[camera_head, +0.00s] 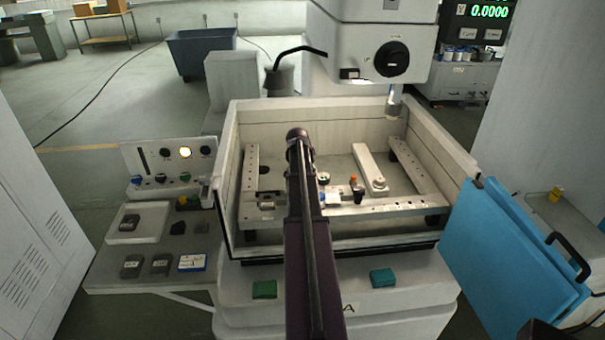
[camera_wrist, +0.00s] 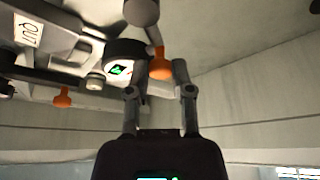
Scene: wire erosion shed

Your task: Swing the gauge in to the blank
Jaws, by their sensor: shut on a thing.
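In the wrist view, my gripper (camera_wrist: 158,78) has a finger on each side of an orange knob (camera_wrist: 161,66) and is shut on it. The knob hangs on a grey rod beside the gauge (camera_wrist: 120,69), a dark round dial with a green mark on its face. In the head view, the gauge's small round dial (camera_head: 323,178) shows just right of my arm, above the front rail. My gripper is hidden there behind the arm. I cannot clearly tell which part on the rail is the blank.
The tank (camera_head: 448,150) has high walls around the work frame. A dark post with an orange top (camera_head: 354,181) and a pale clamp bar (camera_head: 369,168) stand right of my arm. The machine head (camera_head: 372,45) hangs above the back. A blue panel (camera_head: 505,245) leans at right.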

